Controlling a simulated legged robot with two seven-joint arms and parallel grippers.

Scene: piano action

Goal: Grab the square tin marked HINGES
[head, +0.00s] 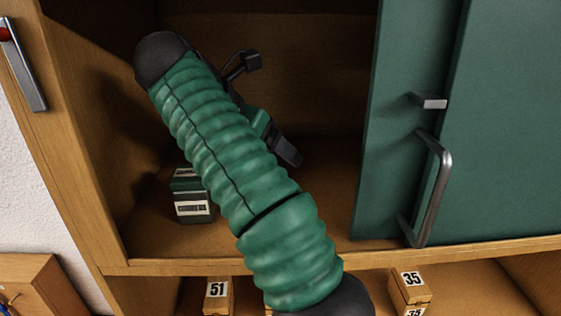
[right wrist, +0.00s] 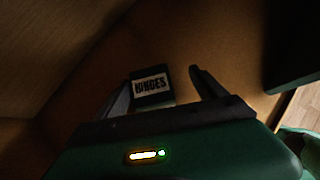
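The square tin marked HINGES (right wrist: 152,97) is dark green with a white label, seen from above in the right wrist view. In the head view a dark green tin with white labels (head: 193,209) stands on the cabinet floor at the left, partly hidden by my right arm; its print is too small to read there. My right gripper (right wrist: 161,77) is open. Its two fingers lie on either side of the tin in the picture, nearer the left finger. I cannot tell the height gap, and no contact shows. My left gripper is not in view.
The wooden cabinet (head: 320,215) has a wall close at the left. A green sliding door (head: 500,130) with a metal handle (head: 437,190) covers the right side.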

